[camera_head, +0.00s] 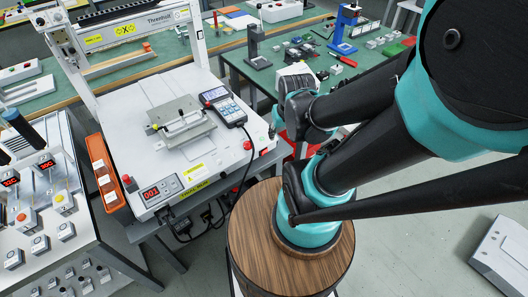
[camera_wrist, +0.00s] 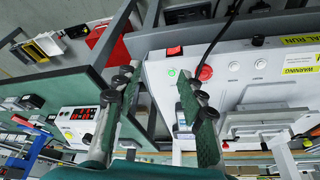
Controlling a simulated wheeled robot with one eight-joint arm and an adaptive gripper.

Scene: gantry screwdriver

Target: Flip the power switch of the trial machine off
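The trial machine (camera_head: 225,170) is a white gantry unit with a yellow "TRIAL RUN" label, left of my arm in the head view. In the wrist view its white panel (camera_wrist: 235,72) carries a red rocker switch (camera_wrist: 174,51) near the panel edge. A small green light (camera_wrist: 172,73) glows beside the switch, and a round red knob (camera_wrist: 204,73) sits close by. My gripper (camera_wrist: 156,78) is open and empty, with its two fingers apart and the switch beyond them. I cannot tell which way the rocker is tilted. My arm largely hides the gripper in the head view.
A black cable (camera_wrist: 222,32) runs past the panel near the switch. A handheld meter (camera_head: 224,106) and a metal fixture (camera_head: 182,124) sit on the machine's top. A green-topped bench (camera_head: 270,78) stands behind, and a console (camera_head: 50,248) with several buttons stands left.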

